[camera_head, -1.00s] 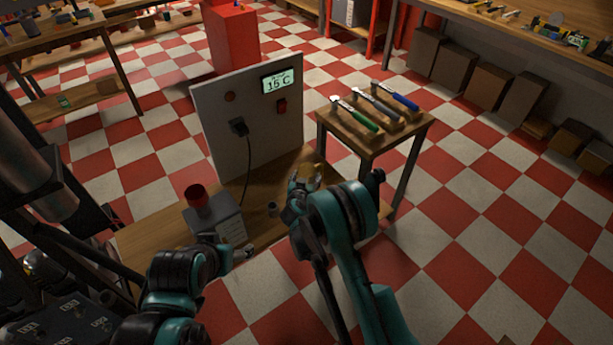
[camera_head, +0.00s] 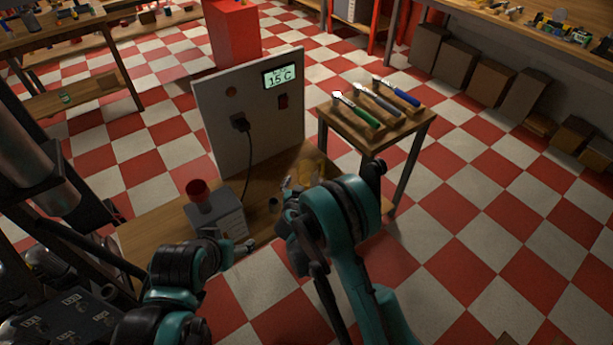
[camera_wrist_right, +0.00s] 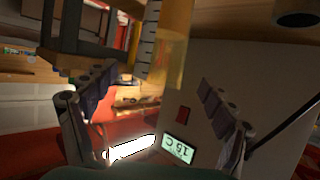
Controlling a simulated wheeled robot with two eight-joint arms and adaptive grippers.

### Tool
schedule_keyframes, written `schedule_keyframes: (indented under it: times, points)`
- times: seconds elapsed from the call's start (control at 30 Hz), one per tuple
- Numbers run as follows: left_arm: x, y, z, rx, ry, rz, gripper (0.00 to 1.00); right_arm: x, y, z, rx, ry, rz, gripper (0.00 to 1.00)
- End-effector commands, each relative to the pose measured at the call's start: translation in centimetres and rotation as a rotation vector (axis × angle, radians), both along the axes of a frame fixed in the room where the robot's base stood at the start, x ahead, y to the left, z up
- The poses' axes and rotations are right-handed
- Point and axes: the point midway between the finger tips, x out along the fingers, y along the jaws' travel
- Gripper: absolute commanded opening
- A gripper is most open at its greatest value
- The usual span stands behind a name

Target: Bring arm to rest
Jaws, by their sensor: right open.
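My right gripper (camera_head: 288,186) is over the low wooden table, with its arm coming up from the bottom. In the right wrist view its two fingers (camera_wrist_right: 157,105) stand wide apart with nothing between them. A yellow translucent object (camera_head: 312,170) is on the table just beyond this gripper, partly hidden by the arm; it also shows in the right wrist view (camera_wrist_right: 175,45), apart from the fingers. My left gripper (camera_head: 243,247) is low beside the grey box at the table's front; its fingers are too small to read.
A grey panel (camera_head: 215,120) with a 15 C display (camera_head: 283,75) and a plugged cable stands on the low table (camera_head: 150,235). A grey box (camera_head: 222,215) with a red cup-like top stands in front. A side stand (camera_head: 405,128) at right holds three coloured-handled tools. Checkered floor is open at right.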

Motion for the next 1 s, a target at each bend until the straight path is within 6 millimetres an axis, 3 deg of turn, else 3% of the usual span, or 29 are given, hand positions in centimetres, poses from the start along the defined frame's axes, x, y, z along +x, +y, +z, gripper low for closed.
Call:
schedule_keyframes:
  times: [0.2,0.57,0.77,1.0]
  points:
    - [0.0,0.0,0.0,0.0,0.0,0.0,0.75,-3.2,0.5,1.3,0.0,0.0,0.001,0.84]
    - [0.0,0.0,0.0,0.0,0.0,0.0,0.75,-3.9,0.3,1.9,-0.001,0.004,-0.002,0.84]
    - [0.0,0.0,0.0,0.0,0.0,0.0,0.75,-4.3,-3.1,5.7,-0.021,0.081,-0.028,0.84]
    - [0.0,0.0,0.0,0.0,0.0,0.0,0.75,-8.2,-10.0,12.0,-0.041,0.243,-0.042,0.84]
